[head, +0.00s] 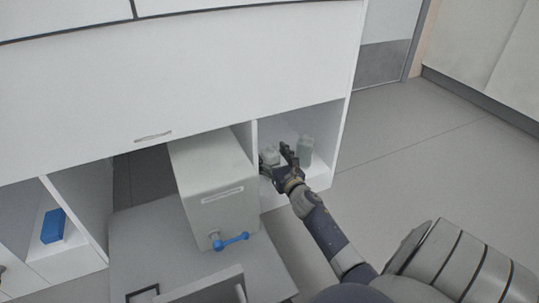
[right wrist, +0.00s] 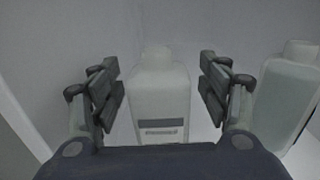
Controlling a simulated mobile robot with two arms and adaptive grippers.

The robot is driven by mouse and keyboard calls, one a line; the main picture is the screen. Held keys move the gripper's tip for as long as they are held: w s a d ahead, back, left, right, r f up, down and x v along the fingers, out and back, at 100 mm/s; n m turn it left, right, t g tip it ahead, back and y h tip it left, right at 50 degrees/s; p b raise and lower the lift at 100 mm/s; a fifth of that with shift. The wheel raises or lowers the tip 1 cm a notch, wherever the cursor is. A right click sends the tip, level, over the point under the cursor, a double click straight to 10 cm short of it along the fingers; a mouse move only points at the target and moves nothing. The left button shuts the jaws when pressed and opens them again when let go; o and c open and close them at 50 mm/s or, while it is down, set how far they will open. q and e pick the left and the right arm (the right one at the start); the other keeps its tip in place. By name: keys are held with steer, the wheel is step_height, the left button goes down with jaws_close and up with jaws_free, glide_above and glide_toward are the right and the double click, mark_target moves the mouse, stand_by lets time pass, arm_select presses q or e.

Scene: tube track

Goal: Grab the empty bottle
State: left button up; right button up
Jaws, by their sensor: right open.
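A pale, translucent bottle (right wrist: 160,95) with a label on its lower front stands upright in the middle of the right wrist view. It looks empty. My right gripper (right wrist: 160,88) is open, with one finger on each side of this bottle and a visible gap to both sides. In the head view my right gripper (head: 277,163) reaches into the open shelf compartment. There the bottle (head: 270,156) is partly hidden by the gripper. A second bottle (head: 304,150), greenish, stands to the right; it also shows in the right wrist view (right wrist: 287,95).
The shelf compartment (head: 322,172) has a side wall close on the right. A white box with a blue tap (head: 232,241) stands to its left. A blue object (head: 53,226) sits in a left compartment. Open floor (head: 400,150) lies to the right.

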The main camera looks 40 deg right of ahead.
steer(key=shift+w, duration=0.15)
steer(key=shift+r, duration=0.1)
steer(key=c, duration=1.1)
